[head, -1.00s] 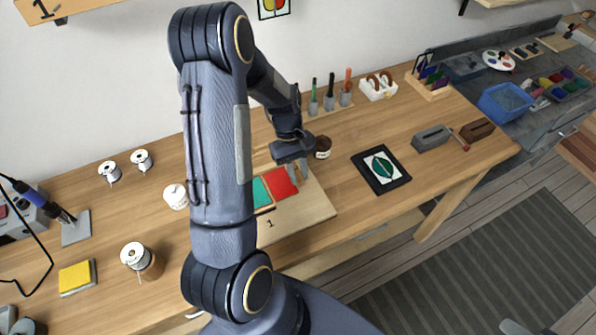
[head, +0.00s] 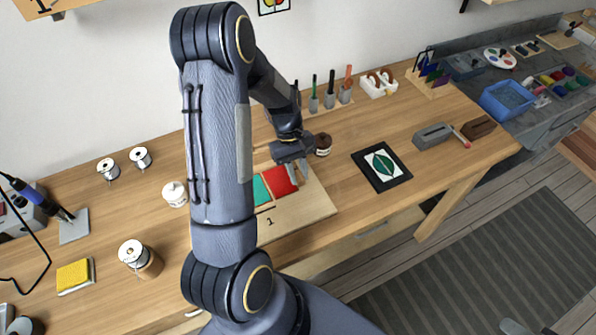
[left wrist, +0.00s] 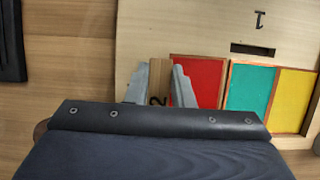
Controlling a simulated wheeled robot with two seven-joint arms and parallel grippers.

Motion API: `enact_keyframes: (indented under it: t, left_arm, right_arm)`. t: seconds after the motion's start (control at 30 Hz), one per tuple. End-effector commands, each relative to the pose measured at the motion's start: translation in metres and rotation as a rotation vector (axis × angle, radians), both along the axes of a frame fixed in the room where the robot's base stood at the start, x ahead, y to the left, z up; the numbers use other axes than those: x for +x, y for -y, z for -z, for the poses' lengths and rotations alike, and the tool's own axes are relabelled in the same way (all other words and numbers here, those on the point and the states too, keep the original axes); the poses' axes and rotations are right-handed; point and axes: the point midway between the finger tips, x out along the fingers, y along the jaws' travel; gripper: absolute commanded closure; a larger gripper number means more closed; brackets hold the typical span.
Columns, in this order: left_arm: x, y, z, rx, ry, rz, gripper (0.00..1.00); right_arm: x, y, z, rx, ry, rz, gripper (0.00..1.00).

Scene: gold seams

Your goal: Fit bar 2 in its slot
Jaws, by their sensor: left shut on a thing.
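My left gripper (head: 296,176) is shut on bar 2 (left wrist: 158,80), a thin wooden strip marked "2" that stands between the fingertips in the left wrist view. The bar is beside the outer edge of the red panel (left wrist: 198,80), over the pale wooden board (left wrist: 200,25). A dark, empty-looking slot (left wrist: 254,49) lies by the board's "1", next to the green panel (left wrist: 250,87). No slot for bar 2 shows, and I cannot tell whether the bar is seated or held above the board. My right gripper is not in view.
A small dark jar (head: 322,145) stands close behind the left gripper. A black-framed leaf picture (head: 381,166) lies to the right, with bare table between. A yellow panel (left wrist: 295,95) adjoins the green one. Marker holders (head: 330,99) stand at the back.

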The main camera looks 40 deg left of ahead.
Motion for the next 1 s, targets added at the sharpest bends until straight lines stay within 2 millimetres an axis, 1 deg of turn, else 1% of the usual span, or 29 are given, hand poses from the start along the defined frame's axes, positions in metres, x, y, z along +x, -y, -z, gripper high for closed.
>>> enact_keyframes:
  t: [0.93, 0.97, 1.0]
  left_arm:
    - [-0.0001, 0.0, 0.0029, 0.0, -0.001, 0.0, 1.0]
    - [-0.0001, 0.0, 0.0029, 0.0, -0.001, 0.0, 0.77]
    - [-0.0001, 0.0, 0.0028, 0.0, -0.001, 0.0, 0.71]
  right_arm:
    - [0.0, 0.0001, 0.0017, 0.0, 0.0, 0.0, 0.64]
    - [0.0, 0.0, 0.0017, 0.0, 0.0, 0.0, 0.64]
    - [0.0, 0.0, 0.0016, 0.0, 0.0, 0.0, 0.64]
